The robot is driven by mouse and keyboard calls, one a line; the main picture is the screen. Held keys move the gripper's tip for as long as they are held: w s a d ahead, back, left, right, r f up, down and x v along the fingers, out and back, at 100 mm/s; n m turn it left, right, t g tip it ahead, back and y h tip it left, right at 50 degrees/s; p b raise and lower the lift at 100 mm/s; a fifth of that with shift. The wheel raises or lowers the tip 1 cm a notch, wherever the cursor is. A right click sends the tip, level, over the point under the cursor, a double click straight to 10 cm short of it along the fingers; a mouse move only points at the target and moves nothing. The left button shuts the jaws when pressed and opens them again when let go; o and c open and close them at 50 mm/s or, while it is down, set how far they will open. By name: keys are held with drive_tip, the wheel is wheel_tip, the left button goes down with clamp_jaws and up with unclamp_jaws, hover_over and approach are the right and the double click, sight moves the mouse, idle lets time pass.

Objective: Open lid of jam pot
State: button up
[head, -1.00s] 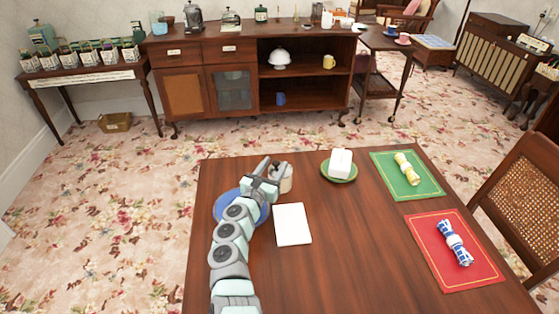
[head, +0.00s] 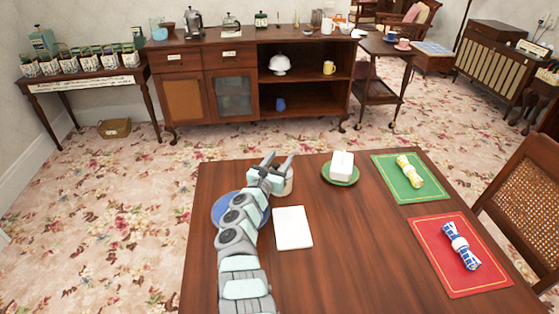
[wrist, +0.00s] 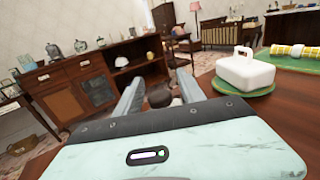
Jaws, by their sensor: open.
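The jam pot (head: 289,185) is a small cream pot standing on the wooden table, partly hidden behind my gripper in the head view. In the wrist view a dark rounded part, apparently its lid or knob (wrist: 160,96), shows between my two fingers. My gripper (head: 280,162) is open, its two fingers spread and pointing towards the far table edge. It is at the pot's upper left in the head view. The fingers also show in the wrist view (wrist: 158,88). I cannot tell whether they touch the lid.
A blue plate (head: 222,211) lies under my arm, beside a white card or napkin (head: 293,228). A white butter dish (head: 341,165) stands on a green plate (head: 340,183) to the right. Green (head: 392,193) and red (head: 443,276) mats hold rolled napkins. Bare table lies between.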

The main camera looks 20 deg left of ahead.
clamp_jaws()
idle(0.3)
idle(1.0)
